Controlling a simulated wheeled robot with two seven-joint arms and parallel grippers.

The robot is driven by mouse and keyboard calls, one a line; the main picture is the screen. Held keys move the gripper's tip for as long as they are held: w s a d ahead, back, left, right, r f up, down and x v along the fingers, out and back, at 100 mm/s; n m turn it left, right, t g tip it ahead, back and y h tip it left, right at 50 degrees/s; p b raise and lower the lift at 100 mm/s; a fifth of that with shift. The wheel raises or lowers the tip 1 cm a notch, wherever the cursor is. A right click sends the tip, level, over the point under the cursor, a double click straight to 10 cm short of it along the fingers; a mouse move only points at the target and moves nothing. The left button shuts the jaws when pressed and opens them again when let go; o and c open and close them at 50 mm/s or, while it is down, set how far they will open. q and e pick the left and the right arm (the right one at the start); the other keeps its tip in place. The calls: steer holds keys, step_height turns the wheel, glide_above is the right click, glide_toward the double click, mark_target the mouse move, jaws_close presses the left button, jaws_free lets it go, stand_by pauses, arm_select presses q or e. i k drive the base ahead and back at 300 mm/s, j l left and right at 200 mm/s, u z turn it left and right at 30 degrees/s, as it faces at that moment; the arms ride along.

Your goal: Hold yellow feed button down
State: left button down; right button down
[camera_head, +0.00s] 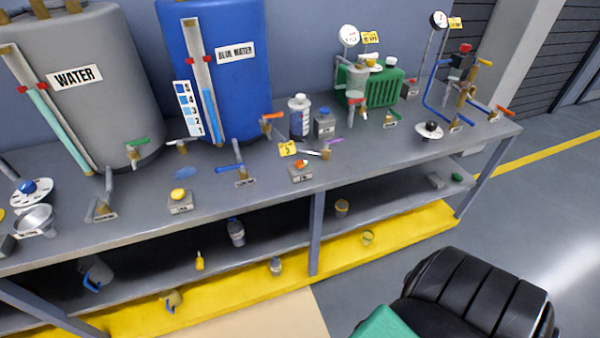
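A yellow button (178,193) sits on top of a small grey box (180,206) with a label on its front. The box stands near the front edge of the grey bench, in front of the blue water tank (238,105). Nothing touches the button, and its top shows clear. I cannot tell from here whether it is pressed. Neither of my grippers shows in the head view.
A grey WATER tank (100,110) stands at the back left. A valve pipe (103,200) is left of the button; a blue-handled valve (240,172) is right of it. A box with an orange-red button (301,168) stands further right. A black ribbed form fills the lower right.

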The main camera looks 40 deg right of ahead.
mark_target(178, 193)
steer(key=i+j+z, duration=0.1)
steer(key=z, duration=0.3)
steer(key=j+z, duration=0.1)
steer(key=z, duration=0.3)
steer(key=i+j+z, duration=0.1)
steer(key=j, duration=0.35)
steer(key=i+j+z, duration=0.1)
steer(key=j, duration=0.35)
steer(key=i+j+z, duration=0.15)
steer(key=j, duration=0.3)
steer(key=i+j+z, duration=0.1)
steer(key=j, duration=0.35)
steer(key=i+j+z, duration=0.1)
steer(key=j, duration=0.4)
